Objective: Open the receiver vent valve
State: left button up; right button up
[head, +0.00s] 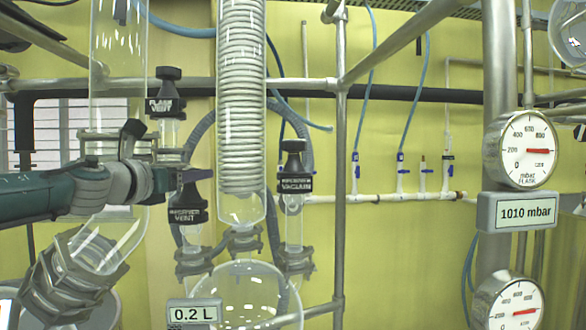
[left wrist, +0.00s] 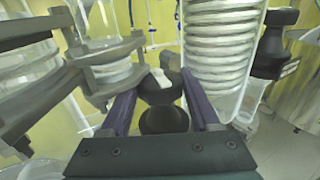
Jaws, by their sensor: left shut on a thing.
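The receiver vent valve (head: 187,208) is a black knob with a white label, on a glass neck left of the coiled condenser. My left gripper (head: 190,177) comes in from the left at the top of this knob. In the left wrist view, the purple fingers of my left gripper (left wrist: 162,104) stand on either side of the black knob (left wrist: 163,121), shut on it. The fingers hide part of the knob's top in the head view. My right gripper is not in view.
The black flask vent valve (head: 167,92) stands just above my left gripper. The glass coil condenser (head: 242,95) and the receiver vacuum valve (head: 294,170) are to the right. A metal upright (head: 341,150) and pressure gauges (head: 521,150) stand farther right.

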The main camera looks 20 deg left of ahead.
pick_arm(q)
jog(key=shift+d+r+n+g+y+p, duration=0.15)
jog(key=shift+n+g+y+p, duration=0.2)
jog(key=shift+n+y+p, duration=0.8)
jog(key=shift+a+r+n+g+y+p, duration=0.1)
jog(key=shift+n+g+y+p, duration=0.35)
jog(key=shift+y+p, duration=1.3)
jog(key=shift+w+d+f+n+g+y+p, duration=0.15)
jog(key=shift+n+g+y+p, duration=0.15)
jog(key=shift+n+y+p, duration=0.35)
jog(key=n+g+y+b, duration=0.2)
jog(key=y, duration=0.1)
jog(key=shift+f+n+b, duration=0.35)
jog(key=shift+f, duration=0.05)
jog(key=shift+a+r+n+g+y+b, duration=0.2)
jog(key=shift+n+g+y+b, duration=0.1)
jog(key=shift+g+y+b, duration=0.15)
jog(key=o, duration=1.1)
jog(key=shift+r, duration=0.1)
